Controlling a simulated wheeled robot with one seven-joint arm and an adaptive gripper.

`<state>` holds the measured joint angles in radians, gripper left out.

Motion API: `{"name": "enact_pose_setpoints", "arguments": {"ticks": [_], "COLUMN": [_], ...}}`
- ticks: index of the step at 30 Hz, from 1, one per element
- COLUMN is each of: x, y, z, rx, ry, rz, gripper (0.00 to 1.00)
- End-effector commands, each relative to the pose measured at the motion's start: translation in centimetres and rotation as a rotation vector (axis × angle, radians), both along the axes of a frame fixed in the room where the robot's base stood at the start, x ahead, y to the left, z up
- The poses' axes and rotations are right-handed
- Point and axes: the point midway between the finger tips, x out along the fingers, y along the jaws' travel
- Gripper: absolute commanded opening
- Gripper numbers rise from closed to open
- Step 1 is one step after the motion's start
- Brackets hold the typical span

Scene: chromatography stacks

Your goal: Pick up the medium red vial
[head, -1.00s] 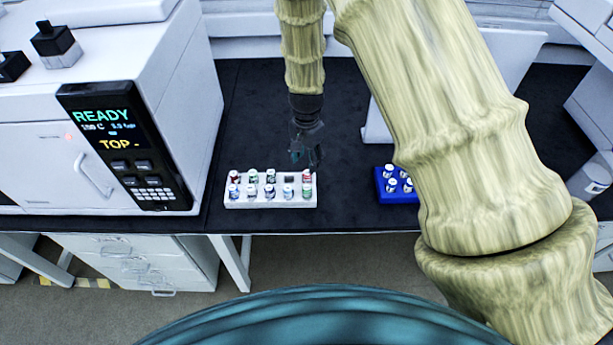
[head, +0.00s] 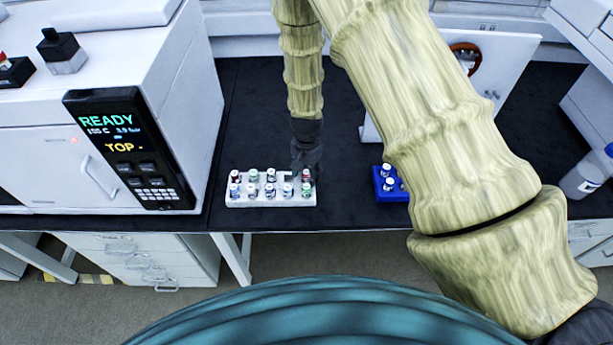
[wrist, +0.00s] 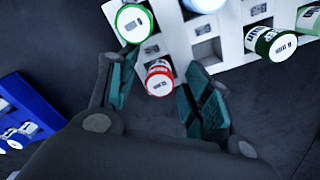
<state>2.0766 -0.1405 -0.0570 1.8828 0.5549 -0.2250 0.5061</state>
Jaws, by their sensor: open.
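The red-banded vial (wrist: 158,80), with a white cap, stands in the white rack (wrist: 208,50) near its edge. It shows in the wrist view between the two teal finger pads of my gripper (wrist: 162,86). Both fingers are apart, with a gap to the vial on each side. In the head view my gripper (head: 305,164) is over the right end of the white rack (head: 270,203), and largely hides the vial there. Another red-marked vial (head: 235,175) stands at the rack's far left.
Green-banded vials (wrist: 133,24) (wrist: 271,45) stand close by in the same rack, with an empty slot between. A blue rack (head: 384,196) with vials is to the right, partly behind my arm. The READY instrument (head: 125,150) stands at left. Dark bench is clear behind the rack.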

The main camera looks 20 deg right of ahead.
Motion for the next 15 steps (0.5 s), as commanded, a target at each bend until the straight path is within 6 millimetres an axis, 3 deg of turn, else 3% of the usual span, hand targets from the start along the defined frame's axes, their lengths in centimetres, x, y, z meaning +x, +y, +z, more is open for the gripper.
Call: {"name": "enact_pose_setpoints", "arguments": {"ticks": [8, 15], "x": [-0.01, -0.01], "y": [0.01, 0.00], "z": [-0.14, -0.13], "rx": [0.000, 0.000], "ry": [0.000, 0.000], "rz": [0.000, 0.000], "gripper": [0.47, 0.04]}}
